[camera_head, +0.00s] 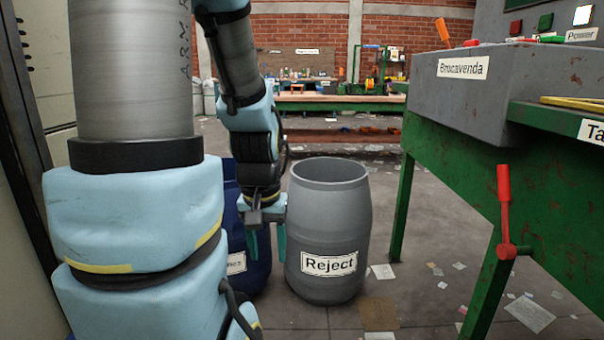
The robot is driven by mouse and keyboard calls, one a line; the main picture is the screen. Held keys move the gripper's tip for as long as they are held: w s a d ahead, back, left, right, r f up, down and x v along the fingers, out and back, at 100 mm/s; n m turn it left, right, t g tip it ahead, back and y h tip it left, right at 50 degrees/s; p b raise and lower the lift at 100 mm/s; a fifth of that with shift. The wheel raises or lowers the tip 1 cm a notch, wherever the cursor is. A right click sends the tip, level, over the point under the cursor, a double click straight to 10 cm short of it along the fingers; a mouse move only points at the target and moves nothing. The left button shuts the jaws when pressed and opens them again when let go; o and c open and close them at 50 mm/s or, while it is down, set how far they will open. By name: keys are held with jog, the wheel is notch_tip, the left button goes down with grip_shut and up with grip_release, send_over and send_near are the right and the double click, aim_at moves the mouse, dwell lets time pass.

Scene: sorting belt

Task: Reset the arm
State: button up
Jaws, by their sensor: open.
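My arm stands large at the left of the head view, with its far part hanging down in the middle left. My gripper (267,243) points downward, its two teal fingers apart with nothing seen between them. It hangs in front of a dark blue barrel (258,272), which my arm partly hides. A grey barrel (328,232) labelled "Reject" stands upright just right of the gripper. Its top is open, and its inside is mostly out of sight.
A green machine (440,165) with a grey control box (475,95) and a red lever (504,210) fills the right side. Scattered papers (381,314) lie on the floor. A workbench (335,102) stands far back. Some floor is clear between the grey barrel and the machine.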

notch_tip(320, 180, up, 27)
jog(key=p, duration=2.5)
jog(key=shift+f, duration=0.15)
jog(key=shift+d, duration=0.1)
